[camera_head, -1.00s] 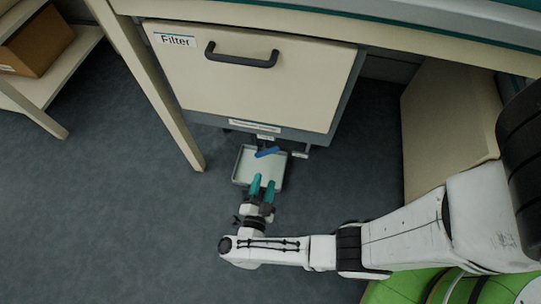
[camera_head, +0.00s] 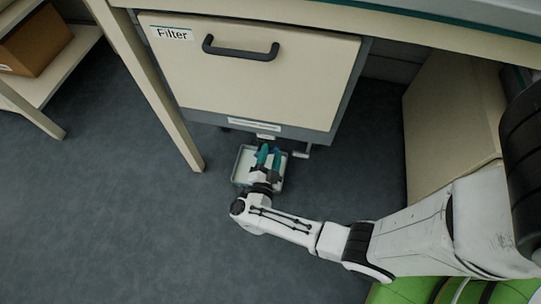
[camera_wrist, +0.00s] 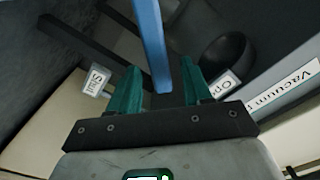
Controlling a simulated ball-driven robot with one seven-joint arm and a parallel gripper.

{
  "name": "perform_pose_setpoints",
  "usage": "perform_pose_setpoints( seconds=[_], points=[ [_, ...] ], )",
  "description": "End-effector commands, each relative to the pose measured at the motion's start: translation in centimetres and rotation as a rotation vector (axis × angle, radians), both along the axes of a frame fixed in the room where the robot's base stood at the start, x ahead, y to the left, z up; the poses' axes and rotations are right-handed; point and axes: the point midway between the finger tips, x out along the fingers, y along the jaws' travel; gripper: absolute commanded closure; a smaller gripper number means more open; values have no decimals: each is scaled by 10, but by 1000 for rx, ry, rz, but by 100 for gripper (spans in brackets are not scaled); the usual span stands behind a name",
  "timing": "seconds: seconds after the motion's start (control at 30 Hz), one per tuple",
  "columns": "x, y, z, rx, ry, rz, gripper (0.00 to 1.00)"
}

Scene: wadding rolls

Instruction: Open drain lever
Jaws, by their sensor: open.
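The blue drain lever (camera_wrist: 150,40) shows in the wrist view, running down between the two teal fingers of my gripper (camera_wrist: 155,90). My gripper is open, with a finger on each side of the lever and gaps visible beside it. I cannot tell whether either finger touches it. A "Shut" label (camera_wrist: 96,81) is left of the lever and an "Open" label (camera_wrist: 225,85), partly hidden by a finger, is right. In the head view my gripper (camera_head: 270,150) is under the front of the filter cabinet, over the tray, and mostly hides the lever.
The filter cabinet (camera_head: 250,80) with a dark handle (camera_head: 240,50) hangs above. A shallow tray (camera_head: 240,168) is on the floor below. A table leg (camera_head: 150,90) stands left, and a beige panel (camera_head: 450,130) stands right. Floor at lower left is clear.

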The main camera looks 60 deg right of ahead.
Motion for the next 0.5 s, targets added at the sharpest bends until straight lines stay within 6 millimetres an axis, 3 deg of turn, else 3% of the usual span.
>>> perform_pose_setpoints(
  seconds=[0.07,0.5],
  points=[
    [0,0,0,0,0,0,54],
    [0,0,0,0,0,0,96]
  ],
)
